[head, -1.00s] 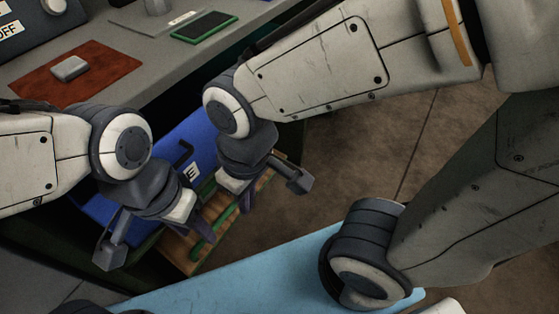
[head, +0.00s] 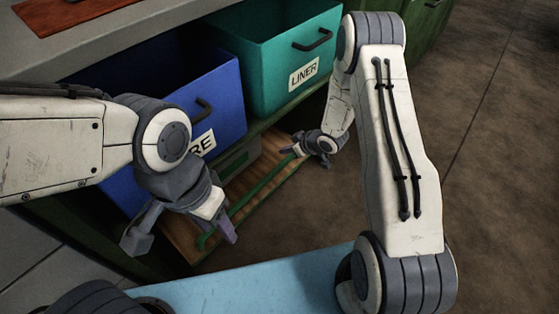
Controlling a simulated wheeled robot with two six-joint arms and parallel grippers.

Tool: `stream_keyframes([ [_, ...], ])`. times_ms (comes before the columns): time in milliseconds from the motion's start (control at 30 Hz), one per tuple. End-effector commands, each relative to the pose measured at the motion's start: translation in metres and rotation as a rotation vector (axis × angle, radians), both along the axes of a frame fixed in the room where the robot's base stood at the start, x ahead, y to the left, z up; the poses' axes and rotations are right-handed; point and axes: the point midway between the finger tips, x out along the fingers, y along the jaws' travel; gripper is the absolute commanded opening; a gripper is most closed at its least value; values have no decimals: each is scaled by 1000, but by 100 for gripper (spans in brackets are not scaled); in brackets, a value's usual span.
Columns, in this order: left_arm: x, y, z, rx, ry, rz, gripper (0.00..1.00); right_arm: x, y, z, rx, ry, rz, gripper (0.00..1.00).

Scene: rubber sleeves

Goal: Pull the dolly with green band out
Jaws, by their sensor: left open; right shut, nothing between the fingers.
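The dolly is a low wooden board (head: 276,193) under the bench, with a green band (head: 262,186) running along its front as a bar. My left gripper (head: 184,236) is open and empty at the left end of the band, its near finger partly covering the board. My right gripper (head: 303,151) is shut with nothing held, at the far right end of the band. I cannot tell whether it touches the band. The back of the dolly is hidden in the shelf.
A blue bin (head: 225,95) with a partly covered label and a teal bin (head: 270,85) labelled LINER sit under the grey bench top (head: 95,40). A light blue surface (head: 250,285) lies close in front. The brown floor (head: 490,190) at right is clear.

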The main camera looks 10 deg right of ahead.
Motion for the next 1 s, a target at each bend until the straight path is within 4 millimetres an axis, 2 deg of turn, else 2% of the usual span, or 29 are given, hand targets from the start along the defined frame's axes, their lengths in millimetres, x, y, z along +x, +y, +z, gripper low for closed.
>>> stream_keyframes([
  [267,0,0,-15,0,0,0,50,11,10,-21,9,-5,10,0],
  [700,0,0,-68,0,0,0,50,55,42,-83,7,-5,10,0],
  [1000,0,0,-91,0,0,0,50,26,20,-85,8,-3,6,0],
])
